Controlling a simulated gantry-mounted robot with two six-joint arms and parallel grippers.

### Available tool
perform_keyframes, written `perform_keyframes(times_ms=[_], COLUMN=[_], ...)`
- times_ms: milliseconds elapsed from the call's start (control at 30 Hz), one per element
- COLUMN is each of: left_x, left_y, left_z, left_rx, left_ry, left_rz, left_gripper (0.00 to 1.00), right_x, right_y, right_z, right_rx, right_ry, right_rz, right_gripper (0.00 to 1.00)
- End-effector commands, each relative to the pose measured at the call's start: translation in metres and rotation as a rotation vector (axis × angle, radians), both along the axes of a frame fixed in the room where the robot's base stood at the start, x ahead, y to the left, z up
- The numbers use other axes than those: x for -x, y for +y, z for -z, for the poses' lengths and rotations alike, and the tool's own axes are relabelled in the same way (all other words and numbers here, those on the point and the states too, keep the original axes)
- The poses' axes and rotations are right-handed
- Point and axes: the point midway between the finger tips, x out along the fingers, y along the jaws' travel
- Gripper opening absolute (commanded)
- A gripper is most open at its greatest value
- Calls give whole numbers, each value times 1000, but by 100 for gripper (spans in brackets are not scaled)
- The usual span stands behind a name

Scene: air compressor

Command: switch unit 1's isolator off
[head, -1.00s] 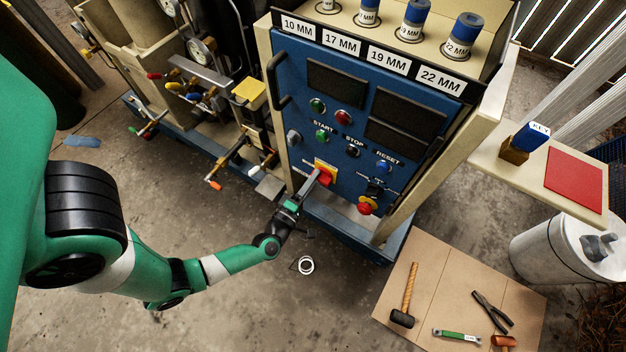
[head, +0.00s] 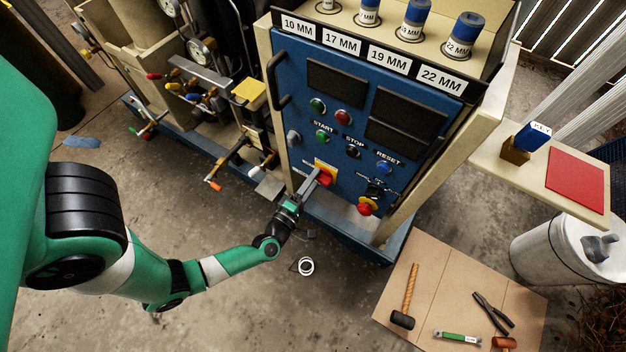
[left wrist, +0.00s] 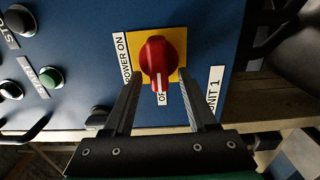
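Unit 1's isolator is a red rotary knob (left wrist: 158,60) on a yellow plate (left wrist: 176,40), on the blue panel. In the head view the knob (head: 325,178) sits at the panel's lower left, partly hidden by my left gripper (head: 318,178). In the left wrist view the knob's white mark points down at a partly covered label starting "OF" (left wrist: 162,98). The "POWER ON" label (left wrist: 122,58) is to its left and the "UNIT 1" label (left wrist: 214,90) to its lower right. My left gripper (left wrist: 161,76) is open, fingertips on either side of the knob; contact is unclear. My right gripper is out of view.
A red mushroom button (head: 365,208) is right of the isolator. Start (head: 322,136) and stop (head: 353,151) buttons are above. Valves with coloured handles (head: 190,95) stand to the left. A board with tools (head: 400,285) lies on the floor at lower right.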

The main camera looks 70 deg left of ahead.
Motion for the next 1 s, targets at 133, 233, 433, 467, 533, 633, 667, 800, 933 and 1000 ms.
perform_keyframes(times_ms=[133, 233, 433, 467, 533, 633, 667, 800, 933, 1000], left_x=[0, 5, 30, 35, 46, 55, 58, 70, 78, 82], left_y=[-1, -6, -31, -35, -43, -53, -55, -65, -72, -74], left_z=[-1, -2, -3, -4, -4, -3, -3, -2, -1, -1], left_rx=[-1, -1, 1, 1, 0, 1, 1, 2, 4, 2], left_ry=[1, 1, 3, 3, 4, 0, 1, -2, -3, -2], left_rz=[0, 2, 10, 11, 11, 12, 12, 10, 9, 6], left_gripper=[57, 57, 57, 57, 57, 57, 57, 57, 57, 57], right_x=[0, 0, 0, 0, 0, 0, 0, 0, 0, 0], right_y=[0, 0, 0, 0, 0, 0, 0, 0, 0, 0], right_z=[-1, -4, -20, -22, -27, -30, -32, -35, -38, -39], right_rx=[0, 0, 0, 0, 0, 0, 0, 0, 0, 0], right_ry=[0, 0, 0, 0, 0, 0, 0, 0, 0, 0], right_rz=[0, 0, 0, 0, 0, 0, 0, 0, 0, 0], right_gripper=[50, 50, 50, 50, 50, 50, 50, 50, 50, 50])
